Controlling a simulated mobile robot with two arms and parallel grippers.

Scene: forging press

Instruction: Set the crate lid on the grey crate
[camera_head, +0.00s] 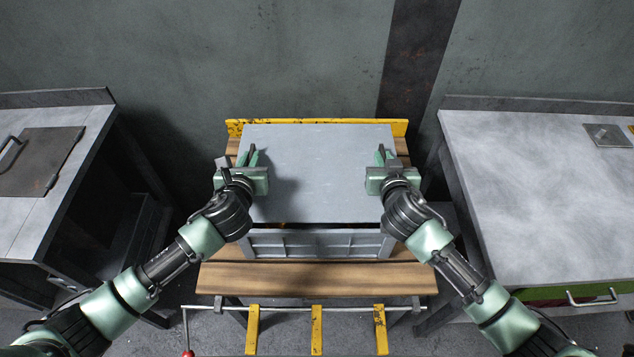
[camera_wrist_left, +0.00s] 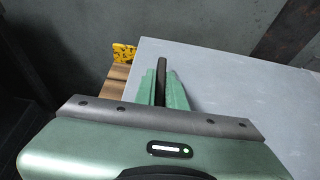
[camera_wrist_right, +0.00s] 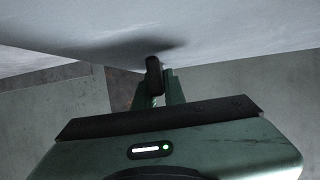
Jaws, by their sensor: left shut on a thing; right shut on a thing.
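The crate lid (camera_head: 318,170) is a flat, light grey panel. It lies over the grey crate (camera_head: 318,244), whose front wall shows below the lid's front edge. A dark gap shows between that edge and the crate's front rim. My left gripper (camera_head: 247,157) is shut on the lid's left edge; the lid also shows in the left wrist view (camera_wrist_left: 230,85). My right gripper (camera_head: 383,155) is shut on the lid's right edge; the lid's surface fills the top of the right wrist view (camera_wrist_right: 230,30). The crate's inside and back are hidden under the lid.
The crate stands on a wooden-topped bench (camera_head: 310,278) with a yellow back rail (camera_head: 234,128). A grey table (camera_head: 550,190) stands at the right and another worktop (camera_head: 40,205) at the left. A wall (camera_head: 240,50) rises behind the bench.

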